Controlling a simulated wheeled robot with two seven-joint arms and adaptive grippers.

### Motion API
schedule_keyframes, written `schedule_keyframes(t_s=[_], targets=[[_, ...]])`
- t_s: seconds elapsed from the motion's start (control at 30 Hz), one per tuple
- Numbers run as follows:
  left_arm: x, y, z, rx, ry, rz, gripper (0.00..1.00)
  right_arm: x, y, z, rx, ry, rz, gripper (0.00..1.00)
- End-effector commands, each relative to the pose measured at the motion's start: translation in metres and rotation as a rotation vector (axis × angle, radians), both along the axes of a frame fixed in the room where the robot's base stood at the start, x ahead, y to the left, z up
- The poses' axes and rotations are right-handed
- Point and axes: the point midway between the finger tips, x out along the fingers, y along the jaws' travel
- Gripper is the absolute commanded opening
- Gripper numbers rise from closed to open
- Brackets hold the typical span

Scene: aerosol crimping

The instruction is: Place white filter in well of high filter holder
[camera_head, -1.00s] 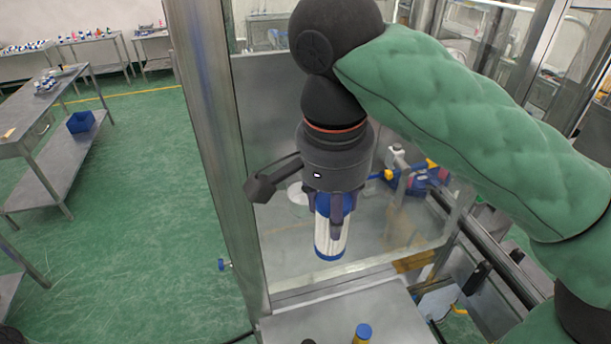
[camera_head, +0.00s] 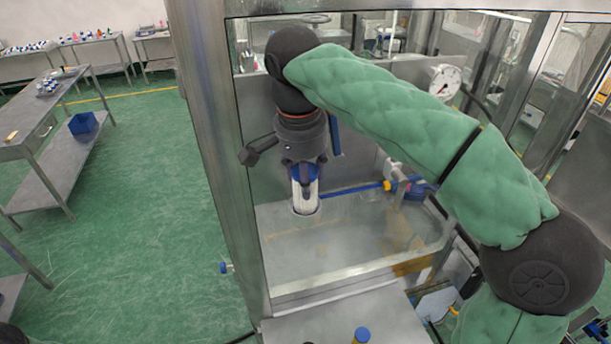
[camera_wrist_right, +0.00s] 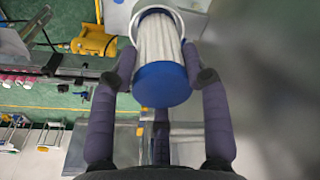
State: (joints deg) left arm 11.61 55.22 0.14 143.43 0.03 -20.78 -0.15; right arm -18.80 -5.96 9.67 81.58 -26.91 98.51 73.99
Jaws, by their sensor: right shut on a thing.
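The white filter, a pleated cylinder with blue end caps, hangs below my right gripper (camera_head: 304,173) in the head view. Its white side (camera_head: 305,200) shows under the fingers. In the right wrist view the two fingers close on both sides of the filter (camera_wrist_right: 158,42), with its blue cap towards the camera. A pale round rim (camera_wrist_right: 133,20), possibly the well of the high filter holder, surrounds the filter's far end there. Whether the filter is inside it or only in front of it I cannot tell. My left gripper is not in view.
A metal frame post (camera_head: 215,150) stands just left of my right arm. Blue and yellow fittings (camera_head: 388,184) lie right of the filter. A blue-capped bottle (camera_head: 362,335) stands on the near metal surface (camera_head: 325,328).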

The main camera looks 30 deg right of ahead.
Motion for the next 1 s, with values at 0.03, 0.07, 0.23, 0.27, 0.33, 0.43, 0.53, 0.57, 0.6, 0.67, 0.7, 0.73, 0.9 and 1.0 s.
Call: schedule_keyframes(t_s=[0.03,0.07,0.23,0.27,0.33,0.43,0.53,0.57,0.6,0.67,0.7,0.73,0.9,1.0], targets=[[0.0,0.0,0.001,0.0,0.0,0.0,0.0,-0.001,0.0,-0.004,0.0,0.001,-0.001,0.13],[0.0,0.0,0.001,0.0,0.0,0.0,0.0,-0.001,0.0,-0.005,0.0,0.0,-0.001,0.13],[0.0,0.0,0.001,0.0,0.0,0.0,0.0,0.0,0.0,-0.007,0.001,-0.001,-0.001,0.13],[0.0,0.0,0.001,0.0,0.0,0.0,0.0,0.0,0.0,-0.007,0.001,-0.001,-0.001,0.13],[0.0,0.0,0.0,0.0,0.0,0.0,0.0,0.0,0.0,-0.007,0.001,-0.001,-0.001,0.13],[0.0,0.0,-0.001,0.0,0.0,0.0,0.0,0.0,0.0,-0.009,0.001,-0.001,0.0,0.13],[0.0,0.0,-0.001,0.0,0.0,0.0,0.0,0.0,0.0,-0.01,0.0,0.0,0.0,0.58],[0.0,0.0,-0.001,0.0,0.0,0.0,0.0,0.0,0.0,-0.01,0.0,0.0,0.0,0.58],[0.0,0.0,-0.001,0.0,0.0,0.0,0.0,0.0,0.0,-0.01,0.0,0.0,0.0,0.58],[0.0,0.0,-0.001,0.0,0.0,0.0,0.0,0.0,0.0,-0.01,0.0,0.0,0.0,0.58],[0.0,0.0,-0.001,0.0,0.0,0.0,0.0,0.0,0.0,-0.01,0.0,0.0,0.0,0.58],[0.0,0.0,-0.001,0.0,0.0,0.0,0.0,0.0,0.0,-0.01,0.0,0.0,0.0,0.58],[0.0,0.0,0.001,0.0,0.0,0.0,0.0,0.0,0.0,-0.007,0.0,0.0,0.0,0.58],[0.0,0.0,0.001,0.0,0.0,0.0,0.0,0.0,0.001,0.002,0.001,-0.003,0.0,0.58]])
